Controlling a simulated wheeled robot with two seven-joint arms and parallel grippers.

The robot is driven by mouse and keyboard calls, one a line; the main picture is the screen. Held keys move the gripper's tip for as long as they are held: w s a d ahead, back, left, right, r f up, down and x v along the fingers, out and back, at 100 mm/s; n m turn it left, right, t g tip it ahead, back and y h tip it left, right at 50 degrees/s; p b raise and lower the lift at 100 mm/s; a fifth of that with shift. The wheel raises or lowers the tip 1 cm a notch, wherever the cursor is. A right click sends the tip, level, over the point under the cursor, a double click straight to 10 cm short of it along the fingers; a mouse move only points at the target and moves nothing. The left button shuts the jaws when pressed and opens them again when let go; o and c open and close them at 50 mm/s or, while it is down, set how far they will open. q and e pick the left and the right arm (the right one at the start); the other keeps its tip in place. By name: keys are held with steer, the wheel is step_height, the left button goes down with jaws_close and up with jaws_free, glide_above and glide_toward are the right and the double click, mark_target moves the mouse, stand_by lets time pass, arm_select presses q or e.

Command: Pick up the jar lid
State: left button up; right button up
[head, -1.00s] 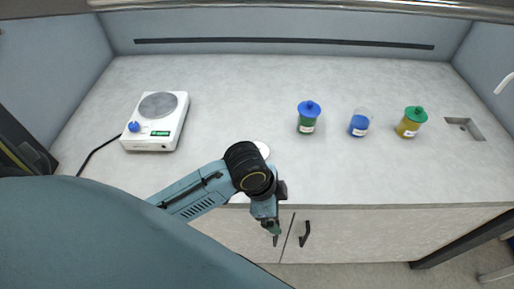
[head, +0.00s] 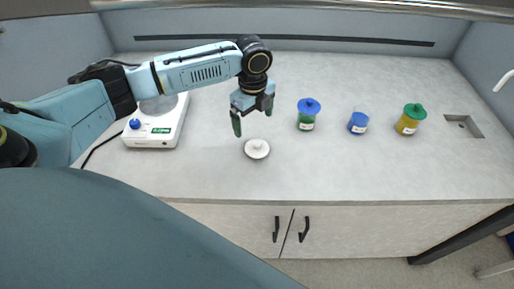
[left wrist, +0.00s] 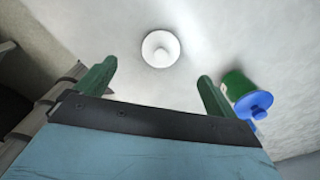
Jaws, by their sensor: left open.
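The jar lid (head: 257,149) is a small white disc with a knob, lying flat on the grey bench near its front middle. It also shows in the left wrist view (left wrist: 160,48), beyond and between the fingertips. My left gripper (head: 253,122) is open and empty above the bench, slightly behind the lid in the head view, with its green fingers pointing down. In the left wrist view the two fingers (left wrist: 155,72) are wide apart and do not touch the lid. My right gripper is not in view.
A green jar with a blue lid (head: 307,121) stands right of the lid. Farther right are a blue-filled jar (head: 358,123) and a yellow jar with a green lid (head: 409,124). A white hotplate (head: 150,136) stands at left; a small sink (head: 464,127) is at right.

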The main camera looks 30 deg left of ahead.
arm_select(q)
glide_above(257, 143)
steer(key=a, duration=0.1)
step_height(257, 143, down, 5)
steer(key=shift+d+f, duration=0.25)
steer(key=shift+f, duration=1.1)
steer(key=shift+d+f, duration=0.2)
steer(key=shift+f, duration=1.1)
steer(key=c, duration=1.1)
